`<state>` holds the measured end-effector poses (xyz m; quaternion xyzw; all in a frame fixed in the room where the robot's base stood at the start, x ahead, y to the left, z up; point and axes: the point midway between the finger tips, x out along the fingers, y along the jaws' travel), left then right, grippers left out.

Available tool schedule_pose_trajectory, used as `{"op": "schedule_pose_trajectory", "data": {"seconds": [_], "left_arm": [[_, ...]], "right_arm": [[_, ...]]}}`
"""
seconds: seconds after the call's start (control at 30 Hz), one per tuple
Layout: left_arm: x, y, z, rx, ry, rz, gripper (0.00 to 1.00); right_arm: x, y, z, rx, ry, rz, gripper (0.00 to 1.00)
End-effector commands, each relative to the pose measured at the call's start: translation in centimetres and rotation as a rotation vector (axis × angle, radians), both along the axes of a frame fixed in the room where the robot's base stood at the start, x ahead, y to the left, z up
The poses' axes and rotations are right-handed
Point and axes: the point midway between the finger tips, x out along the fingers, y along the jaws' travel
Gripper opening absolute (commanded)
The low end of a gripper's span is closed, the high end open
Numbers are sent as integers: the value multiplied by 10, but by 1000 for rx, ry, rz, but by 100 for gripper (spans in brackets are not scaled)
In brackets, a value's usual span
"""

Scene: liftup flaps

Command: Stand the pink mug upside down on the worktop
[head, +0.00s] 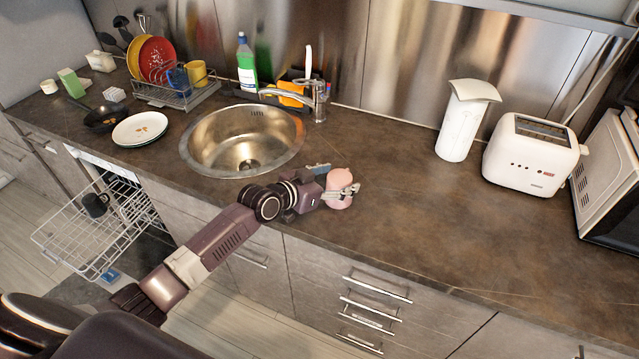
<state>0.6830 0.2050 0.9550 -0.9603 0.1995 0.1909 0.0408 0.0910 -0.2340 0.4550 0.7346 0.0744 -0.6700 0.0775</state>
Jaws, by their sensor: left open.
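The pink mug (341,178) is on or just above the brown worktop (410,205), right of the sink and near the front edge. A smooth, rounded pink surface faces up; I cannot tell for sure whether that is its base. My left gripper (342,192) is open, with its fingers at the mug, one crossing in front of its side. The arm reaches in from the lower left, and the gripper hides part of the mug. I cannot see the mug's handle clearly. My right gripper is not in view.
The round sink (290,152) lies left of the mug. The worktop between mug and toaster is clear. The dishwasher rack (75,235) is pulled out at lower left.

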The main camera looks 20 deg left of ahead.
Motion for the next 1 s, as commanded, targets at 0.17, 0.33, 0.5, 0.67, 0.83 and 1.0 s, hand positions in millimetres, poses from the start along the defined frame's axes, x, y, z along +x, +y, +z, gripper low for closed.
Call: {"op": "schedule_pose_trajectory", "data": {"seconds": [0.17,0.33,0.5,0.67,0.83,1.0], "left_arm": [[-27,12,10,3,1,-1,67],[-53,24,22,4,0,-2,67],[-75,33,31,5,1,-2,67],[-87,37,38,3,1,-2,67],[-90,38,41,2,0,-2,67],[-90,38,41,0,0,-1,67]], "right_arm": [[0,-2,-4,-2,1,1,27],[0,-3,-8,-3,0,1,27],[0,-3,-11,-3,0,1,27],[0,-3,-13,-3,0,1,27],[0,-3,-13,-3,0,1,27],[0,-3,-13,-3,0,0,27]]}}
